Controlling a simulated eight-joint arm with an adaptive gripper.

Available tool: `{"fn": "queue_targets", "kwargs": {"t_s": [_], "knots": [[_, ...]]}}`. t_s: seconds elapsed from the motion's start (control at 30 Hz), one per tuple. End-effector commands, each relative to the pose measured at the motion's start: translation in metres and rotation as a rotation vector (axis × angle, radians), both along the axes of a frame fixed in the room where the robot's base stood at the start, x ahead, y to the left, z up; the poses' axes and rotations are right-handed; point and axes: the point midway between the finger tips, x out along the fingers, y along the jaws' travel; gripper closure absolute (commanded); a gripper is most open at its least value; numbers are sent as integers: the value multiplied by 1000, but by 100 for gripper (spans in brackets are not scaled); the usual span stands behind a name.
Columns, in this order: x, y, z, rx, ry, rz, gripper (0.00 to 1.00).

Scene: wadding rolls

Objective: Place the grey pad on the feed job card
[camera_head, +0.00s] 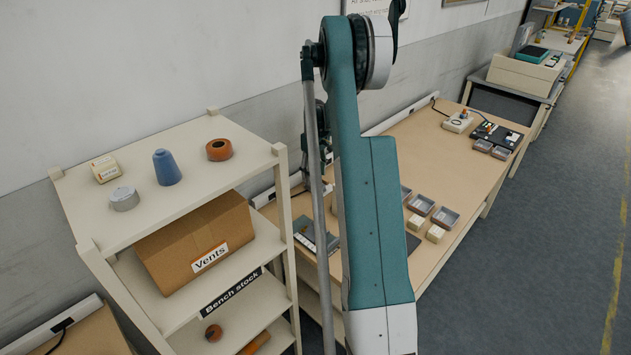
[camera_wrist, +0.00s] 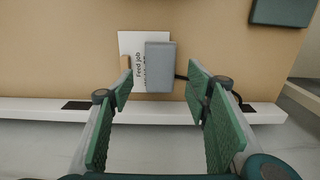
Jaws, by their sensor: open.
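In the wrist view the feed job card (camera_wrist: 131,43) is a white sheet with dark print, lying on the tan bench top. The grey pad (camera_wrist: 160,66), a plain grey block, overlaps the card's right part and covers some of its print. Its right edge reaches past the card. It looks laid on the card, though the view from above does not show contact clearly. My gripper (camera_wrist: 158,82) is open, its green-padded fingers spread to either side of the pad with gaps. In the head view my arm hides the gripper, and I cannot make out the card or pad.
A dark green-grey item (camera_wrist: 283,11) lies at the upper right. A white strip (camera_wrist: 160,110) runs along the bench edge. A shelf unit (camera_head: 180,220) with a Vents box (camera_head: 195,243) stands left of my arm.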

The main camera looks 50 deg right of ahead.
Motion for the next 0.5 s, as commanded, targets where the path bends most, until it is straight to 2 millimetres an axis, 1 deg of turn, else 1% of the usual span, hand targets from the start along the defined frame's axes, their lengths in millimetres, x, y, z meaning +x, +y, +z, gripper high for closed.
{"fn": "queue_targets", "kwargs": {"t_s": [0.03, 0.1, 0.3, 0.5], "knots": [[-1, 0, 10, 0, 0, 0, 52], [0, 0, 21, 0, 0, 0, 52], [0, 0, 49, 0, 0, 0, 52], [0, 0, 64, 0, 0, 0, 52]]}}
